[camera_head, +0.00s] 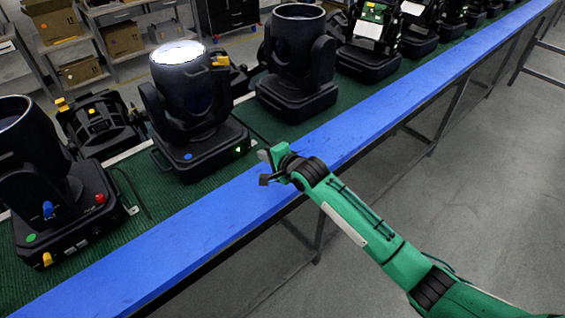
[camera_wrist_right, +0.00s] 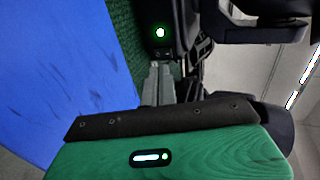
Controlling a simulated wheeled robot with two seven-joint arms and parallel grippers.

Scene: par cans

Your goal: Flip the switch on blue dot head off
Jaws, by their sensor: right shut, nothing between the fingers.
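The blue dot head (camera_head: 190,100) is a black moving-head light with a blue dot on its base, and its upward lens glows white. A small green-lit spot, seemingly the switch (camera_head: 238,150), shows on the right end of its base. In the right wrist view the lit switch (camera_wrist_right: 160,32) glows green just beyond my fingertips. My right gripper (camera_head: 264,155) is shut and empty, a short way right of the base, above the blue edge. Its closed fingers show in the right wrist view (camera_wrist_right: 161,66); I cannot tell whether they touch the base. My left gripper is not in view.
A green-dot head (camera_head: 35,170) stands at left, and an unlit head (camera_head: 297,60) stands behind right. Several more heads line the green mat. The bench's blue edge strip (camera_head: 350,135) runs diagonally. Shelves with boxes (camera_head: 80,70) stand behind.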

